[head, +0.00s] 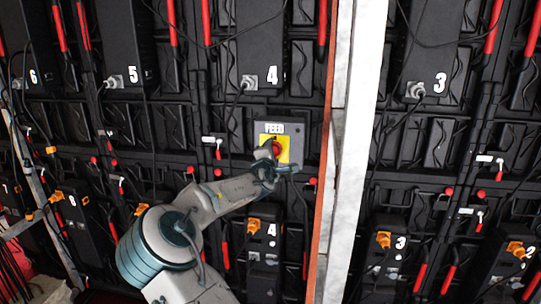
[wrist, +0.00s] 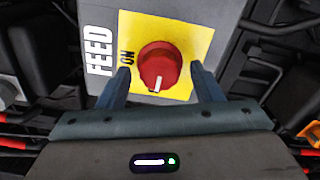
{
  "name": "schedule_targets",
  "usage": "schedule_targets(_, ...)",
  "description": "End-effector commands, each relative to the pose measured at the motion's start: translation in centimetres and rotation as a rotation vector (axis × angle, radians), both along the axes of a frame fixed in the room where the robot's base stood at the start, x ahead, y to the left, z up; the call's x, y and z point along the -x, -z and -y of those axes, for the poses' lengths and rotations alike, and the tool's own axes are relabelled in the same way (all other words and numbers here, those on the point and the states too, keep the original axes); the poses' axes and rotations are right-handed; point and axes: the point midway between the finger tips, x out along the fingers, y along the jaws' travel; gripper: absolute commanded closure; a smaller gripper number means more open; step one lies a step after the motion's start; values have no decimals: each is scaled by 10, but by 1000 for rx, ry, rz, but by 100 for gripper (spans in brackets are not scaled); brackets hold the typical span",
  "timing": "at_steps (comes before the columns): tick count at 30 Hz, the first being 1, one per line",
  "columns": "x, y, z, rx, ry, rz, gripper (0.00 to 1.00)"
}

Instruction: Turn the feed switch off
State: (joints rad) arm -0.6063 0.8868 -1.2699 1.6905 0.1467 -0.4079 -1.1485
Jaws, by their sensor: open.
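The feed switch is a round red knob (wrist: 158,66) on a yellow plate (wrist: 196,42) on a grey box lettered FEED (wrist: 99,50). In the wrist view the word ON is at the plate's left side, and the knob's white mark points to the bottom of the picture, not at ON. In the head view the knob (head: 277,148) is partly hidden by my gripper. My gripper (wrist: 160,68) is open, with one finger on each side of the knob. A gap shows beside each finger; whether either touches cannot be told.
Black panels with numbered boxes (head: 260,50), hanging cables and red handles (head: 323,22) surround the switch. A white upright post (head: 352,120) with an orange-brown edge stands just right of the switch box.

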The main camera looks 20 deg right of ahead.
Motion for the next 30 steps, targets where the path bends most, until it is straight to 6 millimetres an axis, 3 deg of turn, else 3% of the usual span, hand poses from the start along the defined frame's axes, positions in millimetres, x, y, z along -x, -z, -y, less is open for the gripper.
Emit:
schedule_targets(8,14,1,-11,-1,-2,1,40)
schedule_targets(30,103,1,-73,1,-4,-1,40)
